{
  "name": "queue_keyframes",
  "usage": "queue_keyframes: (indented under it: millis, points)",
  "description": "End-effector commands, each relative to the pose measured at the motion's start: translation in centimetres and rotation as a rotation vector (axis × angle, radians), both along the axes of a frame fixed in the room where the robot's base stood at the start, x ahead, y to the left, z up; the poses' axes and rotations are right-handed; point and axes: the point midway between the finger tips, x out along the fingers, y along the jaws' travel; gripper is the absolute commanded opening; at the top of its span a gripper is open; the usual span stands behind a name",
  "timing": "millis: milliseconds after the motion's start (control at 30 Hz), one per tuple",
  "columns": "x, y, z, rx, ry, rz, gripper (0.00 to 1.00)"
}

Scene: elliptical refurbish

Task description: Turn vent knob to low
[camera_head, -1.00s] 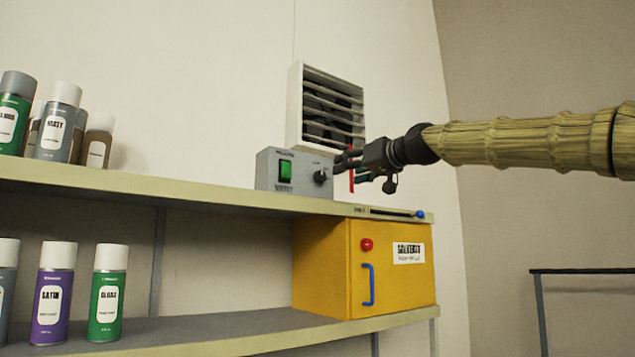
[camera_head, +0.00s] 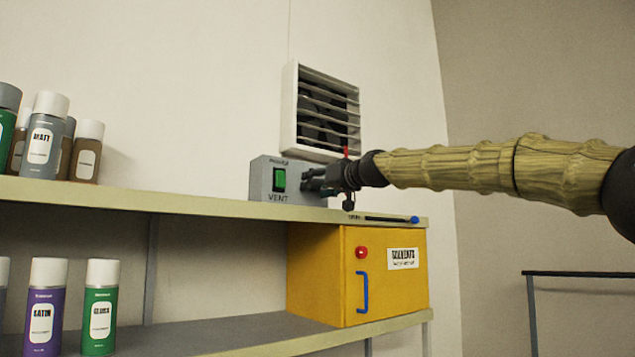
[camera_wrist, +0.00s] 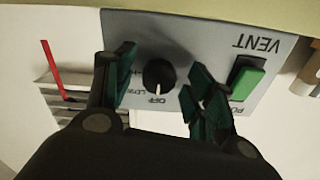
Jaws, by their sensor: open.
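The grey vent box (camera_head: 263,179) stands on the upper shelf, with a green switch (camera_head: 279,180) on its face. In the wrist view the black vent knob (camera_wrist: 159,75) shows upside down, with a white pointer line directed toward the "OFF" marking; "LOW" is printed close by. My gripper (camera_wrist: 155,85) is open, one green-padded finger on each side of the knob, with gaps showing between fingers and knob. In the head view my gripper (camera_head: 312,180) is at the box's face and hides the knob.
A white louvred vent (camera_head: 322,112) is on the wall behind, and a red strip (camera_wrist: 62,68) shows near it. Spray cans (camera_head: 42,140) stand left on the upper shelf (camera_head: 150,198). A yellow cabinet (camera_head: 385,285) with a blue handle is below.

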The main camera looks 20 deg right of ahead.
Motion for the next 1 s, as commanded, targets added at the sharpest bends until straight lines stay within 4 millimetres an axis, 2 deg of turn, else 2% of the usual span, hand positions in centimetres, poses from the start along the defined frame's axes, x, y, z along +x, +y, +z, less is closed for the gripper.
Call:
queue_keyframes:
  millis: [333,500,567,600,1000]
  points:
    - [0.17,0.01,-0.02,0.0,0.0,0.0,0.53]
    - [0.15,0.0,-0.01,0.0,0.0,-0.001,0.22]
    - [0.15,-0.01,0.0,0.0,0.0,-0.001,0.11]
    - [0.15,-0.02,0.0,0.0,0.0,-0.001,0.09]
    - [0.14,-0.05,0.03,0.072,0.027,-0.001,0.09]
